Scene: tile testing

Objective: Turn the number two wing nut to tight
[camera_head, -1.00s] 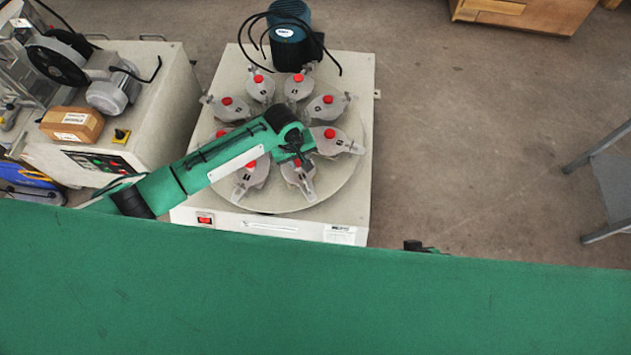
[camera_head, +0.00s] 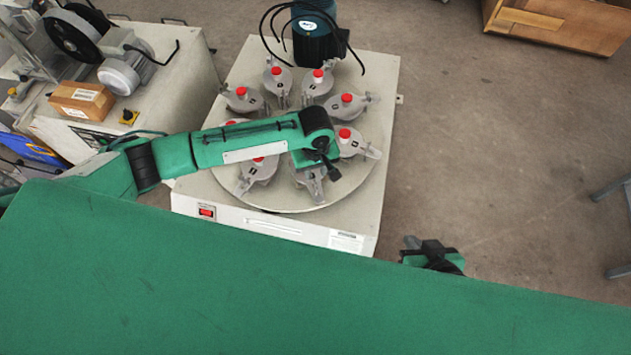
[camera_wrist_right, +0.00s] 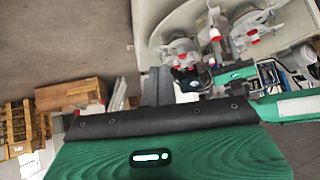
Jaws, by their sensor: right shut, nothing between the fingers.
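Several grey metal jars with red knobs and wing-shaped clamps stand in a ring on the round plate (camera_head: 222,172) of the machine. Their small number labels are too small to read, so I cannot tell which is number two. One jar (camera_head: 311,180) is at the front and another (camera_head: 257,175) is to its left. My left gripper (camera_head: 331,172) is over the plate's front right, close to the front jar; its fingers are too unclear to judge. My right gripper (camera_head: 412,243) is shut and empty, beyond the machine's front right corner. The right wrist view shows jars (camera_wrist_right: 255,32) at the upper right.
A blue motor (camera_head: 317,42) with black cables stands behind the plate. A second machine (camera_head: 180,75) with a brown box (camera_head: 82,102) is on the left. A wooden crate (camera_head: 560,22) is at the back right. Open floor (camera_head: 500,140) lies right of the machine.

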